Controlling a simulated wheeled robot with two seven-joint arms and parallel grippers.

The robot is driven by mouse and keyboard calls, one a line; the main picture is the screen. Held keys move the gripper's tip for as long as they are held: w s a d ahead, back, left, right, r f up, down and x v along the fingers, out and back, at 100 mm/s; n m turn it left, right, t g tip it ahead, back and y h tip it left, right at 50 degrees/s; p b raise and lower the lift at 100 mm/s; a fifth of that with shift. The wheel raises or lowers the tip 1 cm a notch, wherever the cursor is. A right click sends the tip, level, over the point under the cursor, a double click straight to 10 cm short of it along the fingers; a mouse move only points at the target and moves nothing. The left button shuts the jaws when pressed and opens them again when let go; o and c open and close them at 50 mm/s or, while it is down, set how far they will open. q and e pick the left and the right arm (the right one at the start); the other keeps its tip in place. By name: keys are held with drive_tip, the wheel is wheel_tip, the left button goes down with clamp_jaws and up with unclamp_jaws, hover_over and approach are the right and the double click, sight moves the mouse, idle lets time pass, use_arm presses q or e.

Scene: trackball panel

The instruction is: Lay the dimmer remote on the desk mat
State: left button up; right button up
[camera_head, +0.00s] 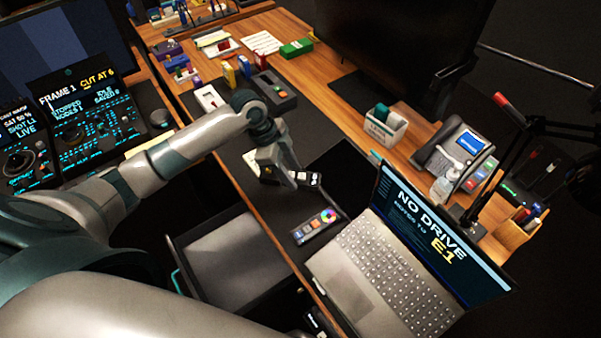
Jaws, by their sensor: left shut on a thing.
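My left gripper (284,176) reaches over the desk and points down. It is shut on a small dark thing with pale patches, probably the dimmer remote (308,180). Most of its shape is hidden or too small to tell. The dark desk mat (278,217) spreads below the gripper. I cannot tell whether the held thing touches the mat. Another grey remote with a colour wheel (316,227) lies on the mat, left of the laptop and below the gripper in the picture. My right gripper is not in view.
An open laptop (375,270) stands at the right front. A drawer (230,262) is open at the front. A black tray (272,90) lies behind.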

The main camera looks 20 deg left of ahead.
use_arm(q)
drive_tip(key=shift+f, duration=0.4)
wheel_tip(320, 180, down, 4)
drive_tip(key=shift+f+p, duration=0.15)
drive_tip(key=shift+p, duration=0.65)
drive_tip(key=shift+f, duration=0.2)
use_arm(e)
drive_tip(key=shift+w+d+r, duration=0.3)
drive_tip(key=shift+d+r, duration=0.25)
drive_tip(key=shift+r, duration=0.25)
use_arm(q)
drive_tip(key=shift+f, duration=0.45)
wheel_tip(320, 180, down, 2)
drive_tip(key=shift+p, duration=0.5)
drive_tip(key=shift+f, duration=0.6)
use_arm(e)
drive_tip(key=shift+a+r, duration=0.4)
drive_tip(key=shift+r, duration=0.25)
use_arm(q)
drive_tip(key=shift+f, duration=0.15)
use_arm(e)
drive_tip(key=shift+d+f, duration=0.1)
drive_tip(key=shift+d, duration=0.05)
